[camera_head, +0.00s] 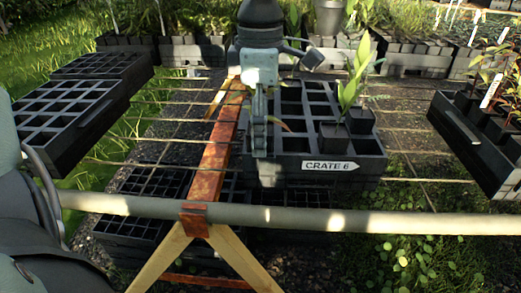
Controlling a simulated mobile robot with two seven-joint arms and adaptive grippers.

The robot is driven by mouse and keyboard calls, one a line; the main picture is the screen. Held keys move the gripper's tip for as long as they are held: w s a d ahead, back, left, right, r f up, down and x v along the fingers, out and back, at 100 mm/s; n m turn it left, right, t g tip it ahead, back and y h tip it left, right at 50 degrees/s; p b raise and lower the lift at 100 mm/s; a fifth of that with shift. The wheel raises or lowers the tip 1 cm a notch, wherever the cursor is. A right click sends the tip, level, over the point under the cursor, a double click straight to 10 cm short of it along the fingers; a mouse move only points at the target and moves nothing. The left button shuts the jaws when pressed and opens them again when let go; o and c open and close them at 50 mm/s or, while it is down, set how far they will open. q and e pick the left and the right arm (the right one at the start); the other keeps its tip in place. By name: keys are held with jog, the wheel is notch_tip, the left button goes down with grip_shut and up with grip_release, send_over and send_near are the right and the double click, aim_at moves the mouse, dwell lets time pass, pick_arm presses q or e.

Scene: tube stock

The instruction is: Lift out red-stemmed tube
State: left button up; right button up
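A black crate (372,165) labelled CRATE 6 stands on the wire bench, its cells mostly empty. One gripper (259,152) points straight down over the crate's left part; I take it for my left, though its arm leaves the top of the view. Its fingers are seen edge-on, so their opening is unclear. An orange-red leaf (281,124) shows beside the fingers; any stem or tube there is hidden. Two dark tubes, a front one (334,137) and a rear one (361,120), with green leaves stand at the crate's right. No right gripper shows.
A white-grey rail (400,222) runs across the front. A rusty beam (212,165) runs just left of the crate. Empty trays (68,150) stand at left. A planted crate (460,125) with reddish stems stands at right. More trays (140,240) lie below.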

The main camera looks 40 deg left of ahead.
pick_arm(q)
jog(key=shift+c, duration=0.6)
grip_shut()
